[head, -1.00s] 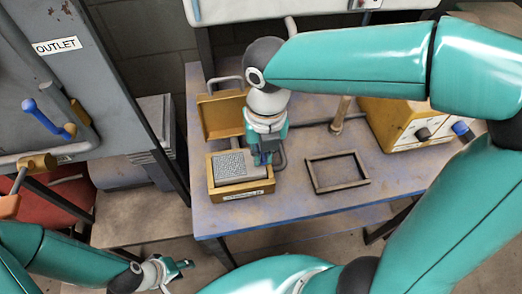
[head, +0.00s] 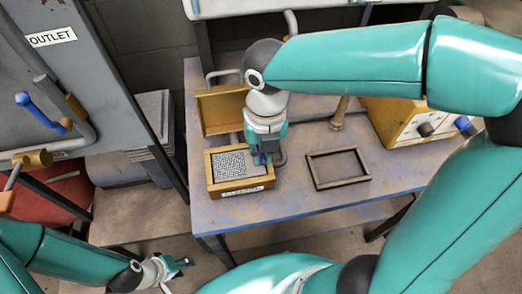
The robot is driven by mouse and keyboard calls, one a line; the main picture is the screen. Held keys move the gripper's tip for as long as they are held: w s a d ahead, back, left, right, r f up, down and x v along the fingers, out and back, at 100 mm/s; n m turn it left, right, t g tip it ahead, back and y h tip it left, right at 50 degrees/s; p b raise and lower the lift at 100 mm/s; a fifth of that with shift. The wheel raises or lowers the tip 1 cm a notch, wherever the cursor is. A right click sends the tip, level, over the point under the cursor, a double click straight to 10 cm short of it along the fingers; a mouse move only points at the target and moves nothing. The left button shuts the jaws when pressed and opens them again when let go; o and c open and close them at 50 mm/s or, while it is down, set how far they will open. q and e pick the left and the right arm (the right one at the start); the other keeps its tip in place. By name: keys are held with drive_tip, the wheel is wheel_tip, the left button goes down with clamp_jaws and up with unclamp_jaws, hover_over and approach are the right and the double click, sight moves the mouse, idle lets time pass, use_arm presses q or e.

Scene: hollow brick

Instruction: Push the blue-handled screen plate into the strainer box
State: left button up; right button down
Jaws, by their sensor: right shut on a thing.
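The strainer box (head: 242,188) is a yellow-brown open box with a label on its front, near the table's left edge. The grey patterned screen plate (head: 232,164) lies within its walls; its right end is hidden by my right gripper. My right gripper (head: 262,160) points down at the box's right side, shut on the plate's handle end, where a little dark blue shows between the fingers. My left gripper (head: 184,264) hangs low in front of the table, away from the box; its jaw opening is unclear.
A raised yellow-brown lid (head: 222,110) stands behind the box. A dark rectangular frame (head: 338,168) lies on the table to the right. A yellow unit with knobs (head: 408,125) stands further right. A grey outlet cabinet (head: 70,90) is at the left.

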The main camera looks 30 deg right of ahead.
drive_tip(key=shift+f, duration=0.15)
drive_tip(key=c, duration=1.2)
unclamp_jaws()
drive_tip(key=shift+o, duration=0.2)
wheel_tip(320, 180, up, 12)
drive_tip(key=shift+d, duration=0.25)
